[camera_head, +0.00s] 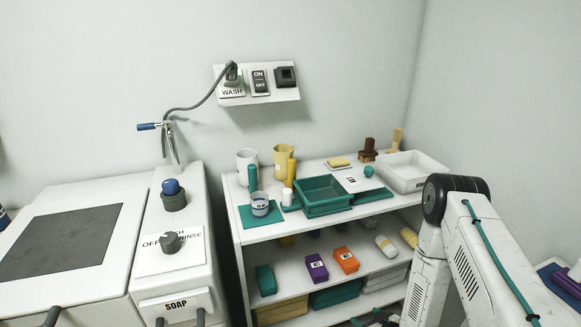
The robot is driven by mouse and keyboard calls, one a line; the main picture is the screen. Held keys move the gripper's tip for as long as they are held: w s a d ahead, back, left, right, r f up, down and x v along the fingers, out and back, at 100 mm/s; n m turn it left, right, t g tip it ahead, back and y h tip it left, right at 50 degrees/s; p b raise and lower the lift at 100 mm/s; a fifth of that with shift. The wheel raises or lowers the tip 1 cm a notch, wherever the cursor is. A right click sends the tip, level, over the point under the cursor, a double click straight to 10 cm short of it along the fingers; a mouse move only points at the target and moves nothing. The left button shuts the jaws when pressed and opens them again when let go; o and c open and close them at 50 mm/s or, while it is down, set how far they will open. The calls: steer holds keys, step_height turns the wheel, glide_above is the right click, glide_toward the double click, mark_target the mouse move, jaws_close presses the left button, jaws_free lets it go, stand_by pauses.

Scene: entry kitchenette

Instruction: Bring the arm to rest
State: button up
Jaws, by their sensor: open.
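My arm is folded at the right of the head view, with its dark elbow joint high and its white forearm running down to the bottom edge. My gripper (375,318) shows only as a small dark and teal part at the bottom edge, in front of the shelf unit. Most of it is cut off by the frame. It is open, and I see nothing held in the part that shows.
A white shelf unit (262,232) stands left of my arm. It bears a teal tray (325,190), a white bin (412,178), jugs and several boxes. A white washing counter (135,290) with a soap drawer is at left. A switch panel (287,94) is on the wall.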

steer(key=s+d+m+g+h, duration=0.1)
steer(key=s+d+g+h, duration=0.25)
steer(key=s+g, duration=0.25)
steer(key=s+d+r+m+g+h, duration=0.1)
steer(key=s+d+r+g, duration=0.15)
steer(key=r, duration=0.85)
steer(key=s+d+r+m+g+h, duration=0.1)
steer(key=r+g, duration=0.2)
steer(key=r, duration=0.7)
steer(key=s+a+r, duration=0.2)
steer(key=s+r, duration=0.5)
steer(key=r, duration=0.5)
steer(key=s+a+r+m+t, duration=0.1)
steer(key=s+a+r, duration=0.1)
steer(key=s+r, duration=0.5)
steer(key=s+a+r+t, duration=0.1)
steer(key=s+r, duration=0.6)
steer(key=r, duration=1.1)
steer(key=shift+a+y, duration=0.45)
steer(key=shift+a, duration=0.25)
steer(key=shift+o, duration=0.5)
steer(key=shift+w+t, duration=0.1)
steer(key=shift+t, duration=0.15)
